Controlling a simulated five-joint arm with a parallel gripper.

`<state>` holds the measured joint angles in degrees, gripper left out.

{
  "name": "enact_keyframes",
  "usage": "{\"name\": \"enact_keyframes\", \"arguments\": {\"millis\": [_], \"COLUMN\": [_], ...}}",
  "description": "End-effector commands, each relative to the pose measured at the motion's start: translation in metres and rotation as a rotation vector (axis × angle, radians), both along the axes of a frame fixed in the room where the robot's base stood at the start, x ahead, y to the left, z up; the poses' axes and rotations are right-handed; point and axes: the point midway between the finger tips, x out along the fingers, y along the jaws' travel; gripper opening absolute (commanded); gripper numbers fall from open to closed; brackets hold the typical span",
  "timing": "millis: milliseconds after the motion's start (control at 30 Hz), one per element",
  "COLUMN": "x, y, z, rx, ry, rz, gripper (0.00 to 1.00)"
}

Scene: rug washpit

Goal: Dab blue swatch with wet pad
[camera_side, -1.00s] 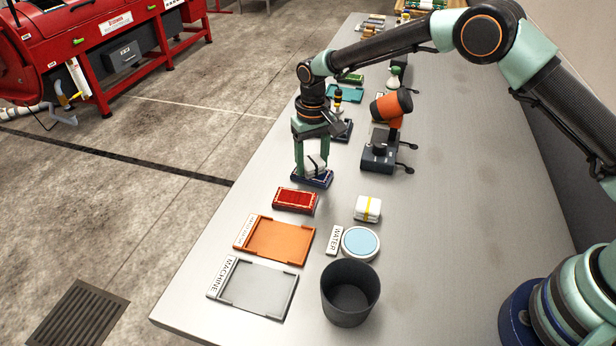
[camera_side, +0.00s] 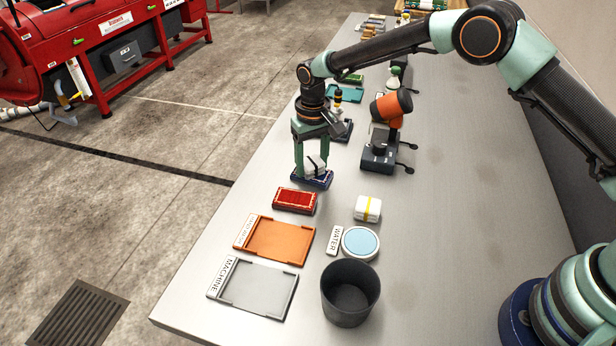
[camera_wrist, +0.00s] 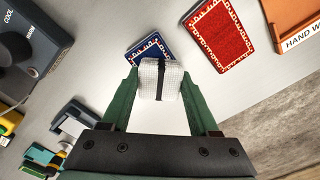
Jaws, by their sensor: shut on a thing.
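My gripper (camera_side: 311,166) is shut on a white pad (camera_wrist: 152,82) with a black band, which sits between both fingers in the wrist view. The blue swatch (camera_side: 325,181), with a pale patterned border, lies flat on the bench directly under the pad. In the wrist view the pad covers the near part of the blue swatch (camera_wrist: 146,46). The pad is at or just above the swatch; I cannot tell whether they touch. The round water dish (camera_side: 360,243), pale blue inside a white rim, stands nearer the camera beside its WATER label (camera_side: 334,240).
A red swatch (camera_side: 295,200) lies close by, toward the camera. Beyond it are an orange tray (camera_side: 275,240) and a grey MACHINE tray (camera_side: 257,288). A yellow-banded white pad (camera_side: 367,208), a dark bin (camera_side: 350,293) and an orange-headed device (camera_side: 388,125) stand to the right.

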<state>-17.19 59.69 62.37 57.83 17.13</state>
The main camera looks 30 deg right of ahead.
Motion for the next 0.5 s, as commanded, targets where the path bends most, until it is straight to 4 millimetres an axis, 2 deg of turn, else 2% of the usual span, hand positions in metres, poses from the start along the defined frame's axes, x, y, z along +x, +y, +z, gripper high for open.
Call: {"name": "enact_keyframes", "arguments": {"millis": [267, 500], "x": [-0.001, 0.0], "y": [0.0, 0.0], "z": [-0.002, 0.016], "rx": [-0.001, 0.0], "ry": [0.003, 0.001], "rz": [0.0, 0.0], "gripper": [0.17, 0.17]}}
